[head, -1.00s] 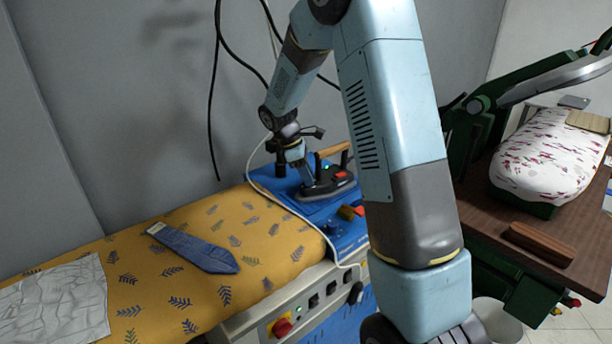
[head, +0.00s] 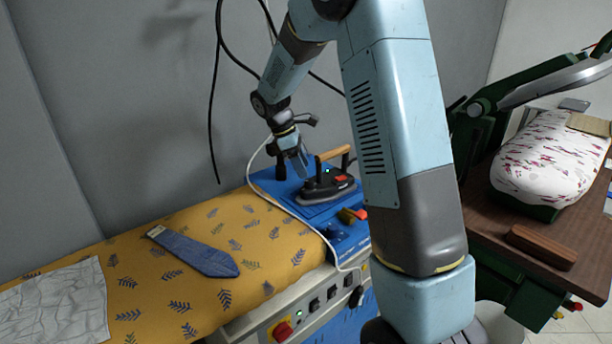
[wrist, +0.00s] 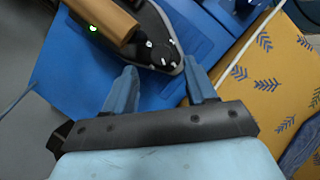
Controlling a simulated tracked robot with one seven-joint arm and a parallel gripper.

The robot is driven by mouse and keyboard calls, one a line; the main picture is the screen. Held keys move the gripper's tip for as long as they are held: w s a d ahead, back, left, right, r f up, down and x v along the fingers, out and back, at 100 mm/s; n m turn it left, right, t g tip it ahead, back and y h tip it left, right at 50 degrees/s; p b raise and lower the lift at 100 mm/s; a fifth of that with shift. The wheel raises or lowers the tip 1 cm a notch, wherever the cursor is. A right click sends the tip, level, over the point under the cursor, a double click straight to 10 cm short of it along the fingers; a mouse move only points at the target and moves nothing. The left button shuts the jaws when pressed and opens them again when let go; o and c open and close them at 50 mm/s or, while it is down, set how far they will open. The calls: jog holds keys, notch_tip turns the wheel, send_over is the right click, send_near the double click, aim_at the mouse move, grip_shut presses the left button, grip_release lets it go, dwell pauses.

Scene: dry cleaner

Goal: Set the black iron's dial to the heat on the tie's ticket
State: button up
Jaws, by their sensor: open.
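The black iron (head: 330,187), with a wooden handle and a small green light, rests on a blue stand (head: 285,192). In the wrist view the iron (wrist: 150,20) shows its dark dial (wrist: 160,54) with white marks around it; the setting is too small to read. My gripper (wrist: 162,72) is open and empty, its fingertips close to the dial's end of the iron. In the head view my gripper (head: 303,172) is just left of and above the iron. The blue tie (head: 195,252) lies on the yellow board; a small pale ticket (head: 156,231) is at its upper end, unreadable.
The yellow patterned board (head: 250,235) also holds a crumpled white cloth (head: 55,305). A pale cord (head: 262,195) runs beside the stand. A press with a white floral pad (head: 550,165) and a brown block (head: 540,246) are at right.

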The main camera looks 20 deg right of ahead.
jog(key=v, duration=0.8)
jog(key=shift+r, duration=0.4)
